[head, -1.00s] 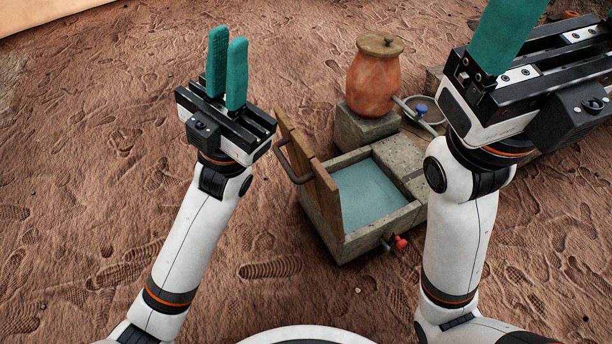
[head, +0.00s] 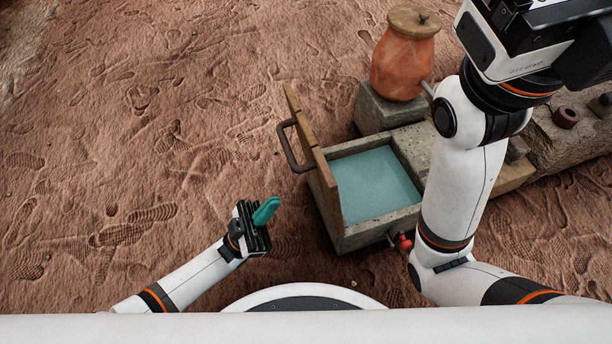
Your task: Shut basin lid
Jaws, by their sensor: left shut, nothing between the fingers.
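The stone basin (head: 392,220) stands on the ground right of centre, with blue-green water (head: 374,184) in it. Its wooden lid (head: 325,186) stands open, roughly upright along the basin's left side. A dark metal handle (head: 288,146) sticks out from the lid's left face. My left gripper (head: 267,211) is low, to the left of the basin and below the handle in the picture. Its teal fingers are shut with nothing between them, apart from the lid. My right arm passes in front of the basin's right side. Its gripper fingers are beyond the top edge.
A red tap (head: 404,242) sticks out from the basin's front. A lidded clay jar (head: 402,62) stands on a stone block (head: 372,111) behind it. A stone slab with small dark pots (head: 566,117) lies at the right. The footprinted ground on the left is clear.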

